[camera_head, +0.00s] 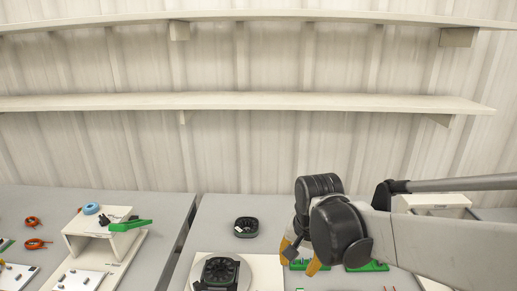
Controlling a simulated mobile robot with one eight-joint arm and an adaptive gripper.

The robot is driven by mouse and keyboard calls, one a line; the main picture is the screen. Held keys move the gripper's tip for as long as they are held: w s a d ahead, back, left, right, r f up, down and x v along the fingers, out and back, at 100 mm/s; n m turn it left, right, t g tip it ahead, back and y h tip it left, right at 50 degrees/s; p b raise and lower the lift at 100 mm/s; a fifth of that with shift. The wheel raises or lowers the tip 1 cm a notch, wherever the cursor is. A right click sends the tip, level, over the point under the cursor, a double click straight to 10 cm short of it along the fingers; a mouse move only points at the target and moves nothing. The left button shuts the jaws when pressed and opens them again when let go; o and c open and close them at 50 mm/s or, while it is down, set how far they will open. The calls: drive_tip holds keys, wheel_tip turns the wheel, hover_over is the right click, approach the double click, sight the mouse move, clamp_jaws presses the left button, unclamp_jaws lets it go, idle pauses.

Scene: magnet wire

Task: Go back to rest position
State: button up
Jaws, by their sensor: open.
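My gripper (299,262) shows at the lower right of centre in the head view. The gripper appears above the right grey table (222,214), in front of green parts (367,267). A black round part (246,227) lies on the table to its left. A larger black fan-like part (219,271) sits on a pale round base (262,274) at the bottom.
The left table (150,203) holds a white stand (82,241) with a blue ring (91,208) and green tool (130,225). Orange rings (35,244) lie further left. A white box (434,201) stands behind my arm. Two empty shelves (250,101) line the wall.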

drive_tip(key=s+d+r+n+t, duration=0.2)
drive_tip(key=s+d, duration=0.2)
drive_tip(key=s, duration=0.2)
drive_tip(key=s+d+r+n+t, duration=0.2)
drive_tip(key=s+d+r+n, duration=0.1)
drive_tip(key=s+d, duration=0.2)
drive_tip(key=shift+s+t, duration=0.4)
drive_tip(key=shift+s, duration=0.65)
